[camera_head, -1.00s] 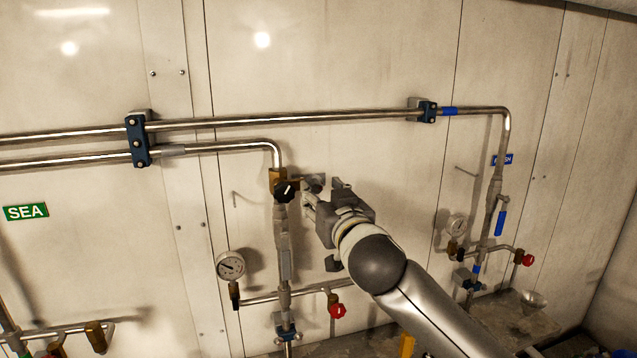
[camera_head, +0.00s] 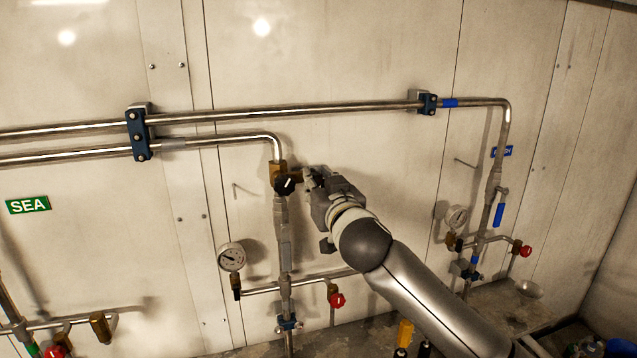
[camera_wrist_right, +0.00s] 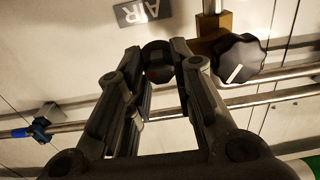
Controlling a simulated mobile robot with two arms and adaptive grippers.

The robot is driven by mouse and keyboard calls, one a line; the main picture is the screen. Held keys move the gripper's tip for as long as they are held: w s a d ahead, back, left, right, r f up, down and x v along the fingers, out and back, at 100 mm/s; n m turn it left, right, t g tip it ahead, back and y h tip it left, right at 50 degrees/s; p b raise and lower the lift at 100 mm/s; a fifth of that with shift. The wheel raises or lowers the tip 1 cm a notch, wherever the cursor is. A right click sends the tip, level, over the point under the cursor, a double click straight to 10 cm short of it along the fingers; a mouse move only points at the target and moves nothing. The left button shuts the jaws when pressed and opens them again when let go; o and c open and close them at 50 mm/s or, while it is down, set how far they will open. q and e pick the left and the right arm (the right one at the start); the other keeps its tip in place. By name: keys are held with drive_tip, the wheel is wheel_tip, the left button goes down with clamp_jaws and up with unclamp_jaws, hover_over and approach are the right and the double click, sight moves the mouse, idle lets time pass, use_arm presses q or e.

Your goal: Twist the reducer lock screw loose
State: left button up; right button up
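The reducer is the brass block (camera_head: 277,171) with a black knob (camera_head: 286,186) at the top of the middle vertical pipe. In the right wrist view the brass block (camera_wrist_right: 216,24) and the fluted black knob (camera_wrist_right: 239,58) stand right of my fingers. The lock screw, a dark round head (camera_wrist_right: 157,58), sits between my right fingertips there and fills the gap. My right gripper (camera_head: 317,179) is just right of the reducer and looks shut on the screw; it also shows in the right wrist view (camera_wrist_right: 158,66). In the head view, the gripper largely hides the screw. My left gripper is out of view.
A pressure gauge (camera_head: 231,257) and a red knob (camera_head: 337,300) are below the reducer. A similar pipe with a blue lever (camera_head: 498,215) stands at the right. Horizontal pipes (camera_head: 330,109) run above my gripper along the panel wall.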

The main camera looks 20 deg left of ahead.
clamp_jaws()
drive_tip(key=shift+n, duration=0.3)
drive_tip(key=n, duration=0.3)
drive_tip(key=shift+n, duration=0.3)
drive_tip(key=n+p, duration=0.1)
drive_tip(key=n, duration=0.3)
drive_tip(key=shift+n, duration=0.3)
drive_tip(key=n+p, duration=0.2)
drive_tip(key=n, duration=0.7)
drive_tip(key=shift+a+f+p, duration=0.1)
drive_tip(key=shift+f+p, duration=0.05)
drive_tip(key=shift+p, duration=0.15)
